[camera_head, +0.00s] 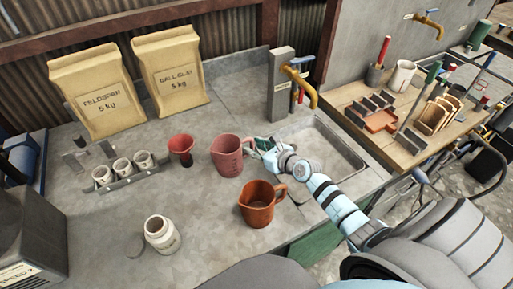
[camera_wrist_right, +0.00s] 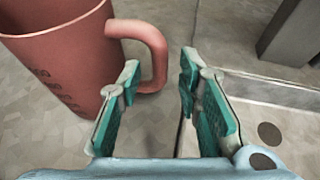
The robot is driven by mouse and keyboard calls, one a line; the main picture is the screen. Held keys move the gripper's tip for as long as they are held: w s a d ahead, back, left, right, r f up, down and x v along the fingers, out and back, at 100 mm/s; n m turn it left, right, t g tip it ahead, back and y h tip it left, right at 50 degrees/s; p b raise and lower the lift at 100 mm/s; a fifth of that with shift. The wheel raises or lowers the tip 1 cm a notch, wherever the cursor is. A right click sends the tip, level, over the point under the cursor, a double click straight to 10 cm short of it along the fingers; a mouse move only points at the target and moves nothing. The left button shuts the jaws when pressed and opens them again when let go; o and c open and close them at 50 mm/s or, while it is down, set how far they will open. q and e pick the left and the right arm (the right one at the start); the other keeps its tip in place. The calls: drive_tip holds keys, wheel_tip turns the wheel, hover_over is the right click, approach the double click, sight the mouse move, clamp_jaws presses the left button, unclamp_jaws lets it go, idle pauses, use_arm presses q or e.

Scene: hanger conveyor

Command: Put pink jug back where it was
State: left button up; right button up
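The pink jug (camera_head: 227,157) stands upright on the grey counter, with its handle toward the right. In the right wrist view, the jug (camera_wrist_right: 60,65) fills the upper left, and its handle (camera_wrist_right: 153,45) lies just ahead of the fingertips, nearer the left finger. My right gripper (camera_head: 258,146) is beside the jug's handle side. Its green-padded fingers (camera_wrist_right: 160,68) are apart, with a gap between them. The left finger overlaps the handle's lower part in the picture; I cannot tell whether they touch. My left gripper is not in view.
An orange-brown jug (camera_head: 262,204) stands in front of the pink jug. A red funnel-like cup (camera_head: 181,147) is to its left, with a rack of small jars (camera_head: 121,170) beyond. A white jar (camera_head: 161,233) stands front left. A sink (camera_head: 338,148) lies right, under a tap (camera_head: 299,83).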

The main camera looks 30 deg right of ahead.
drive_tip(key=shift+r, duration=0.15)
drive_tip(key=shift+s+r+p, duration=0.25)
drive_tip(key=shift+p, duration=0.1)
drive_tip(key=p+v, duration=0.4)
drive_tip(key=v, duration=0.7)
drive_tip(key=shift+s, duration=0.2)
